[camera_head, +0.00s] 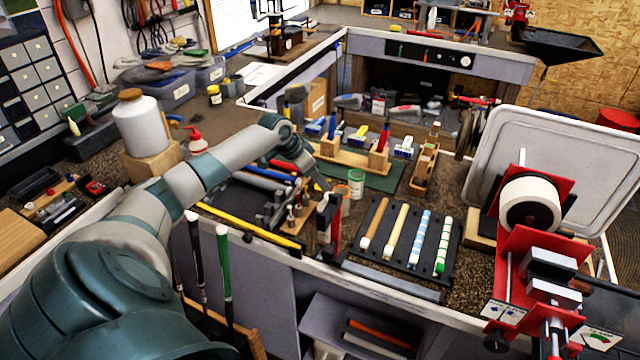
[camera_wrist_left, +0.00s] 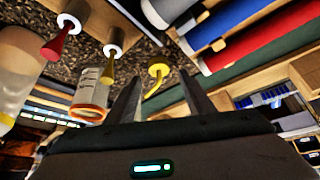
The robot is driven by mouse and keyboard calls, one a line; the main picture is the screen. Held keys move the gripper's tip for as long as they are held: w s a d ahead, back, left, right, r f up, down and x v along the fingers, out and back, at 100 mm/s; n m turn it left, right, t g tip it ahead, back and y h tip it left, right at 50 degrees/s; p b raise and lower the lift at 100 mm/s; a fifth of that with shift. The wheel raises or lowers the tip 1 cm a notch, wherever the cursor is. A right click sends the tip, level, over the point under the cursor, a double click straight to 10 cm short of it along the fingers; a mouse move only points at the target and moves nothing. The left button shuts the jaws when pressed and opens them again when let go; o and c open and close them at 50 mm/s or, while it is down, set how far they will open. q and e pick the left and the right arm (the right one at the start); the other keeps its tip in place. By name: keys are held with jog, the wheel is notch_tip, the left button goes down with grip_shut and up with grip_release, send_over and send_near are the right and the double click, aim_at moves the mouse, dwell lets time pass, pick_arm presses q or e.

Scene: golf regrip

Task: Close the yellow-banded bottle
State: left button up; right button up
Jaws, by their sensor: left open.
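My left gripper (camera_head: 328,208) is low over the bench, left of the dark grip tray. In the left wrist view its two fingers (camera_wrist_left: 160,88) are apart, with nothing held. A yellow cap-like piece with a bent stem (camera_wrist_left: 158,71) shows between and beyond the fingertips; I see no contact. A pale, translucent bottle with a yellowish band (camera_wrist_left: 18,70) stands at the left edge of the wrist view, partly cut off, its top unclear. My right gripper is not in view.
An orange-rimmed tub (camera_wrist_left: 90,98) is close to the left finger. A green-rimmed tub (camera_head: 356,184) stands behind my gripper. The tray of grips (camera_head: 376,262) lies to the right. A red clamp stand (camera_head: 527,250) is at the right front. A large white jug (camera_head: 140,125) stands left.

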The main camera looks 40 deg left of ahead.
pick_arm(q)
jog(key=shift+x, duration=1.15)
jog(key=c, duration=1.1)
